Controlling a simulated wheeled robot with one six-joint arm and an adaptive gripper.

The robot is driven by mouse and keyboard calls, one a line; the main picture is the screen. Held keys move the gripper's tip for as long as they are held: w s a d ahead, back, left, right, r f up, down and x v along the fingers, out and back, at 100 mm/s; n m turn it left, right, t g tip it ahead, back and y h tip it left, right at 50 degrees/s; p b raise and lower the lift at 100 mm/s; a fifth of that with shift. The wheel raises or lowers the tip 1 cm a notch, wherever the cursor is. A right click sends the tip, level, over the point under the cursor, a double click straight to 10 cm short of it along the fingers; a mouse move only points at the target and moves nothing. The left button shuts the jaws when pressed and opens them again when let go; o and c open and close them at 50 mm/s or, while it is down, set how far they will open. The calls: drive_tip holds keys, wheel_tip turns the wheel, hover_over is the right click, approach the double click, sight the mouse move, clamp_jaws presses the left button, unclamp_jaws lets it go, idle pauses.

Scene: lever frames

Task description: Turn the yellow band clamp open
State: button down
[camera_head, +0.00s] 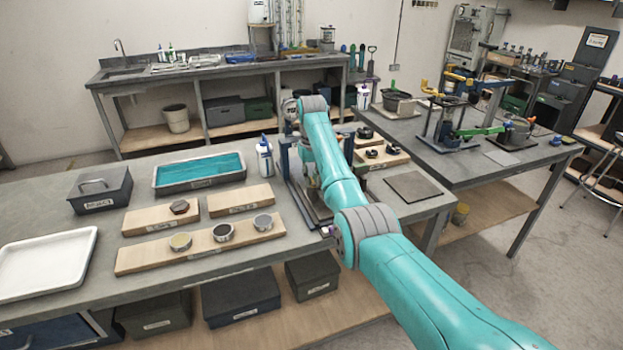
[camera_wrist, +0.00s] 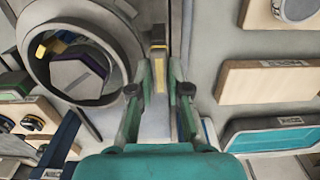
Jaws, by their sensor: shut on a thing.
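In the wrist view, my gripper (camera_wrist: 159,75) has its two fingers on either side of a narrow upright piece with a dull yellow section, the lever of the band clamp (camera_wrist: 158,46). The gripper is shut on this lever. I cannot tell how the lever joins the ring. In the head view, my arm hides the gripper and most of the clamp. Part of a dark frame (camera_head: 286,160) shows beside the arm.
A white bottle (camera_head: 264,158) stands close left of the frame. Wooden boards (camera_head: 150,260) with round parts, a teal-filled tray (camera_head: 199,172) and a white tray (camera_head: 48,262) lie further left. Right of my arm is a flat dark plate (camera_head: 413,187).

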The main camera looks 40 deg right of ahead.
sight(312, 180)
drive_tip(key=c, duration=1.1)
unclamp_jaws()
drive_tip(key=shift+r, duration=3.95)
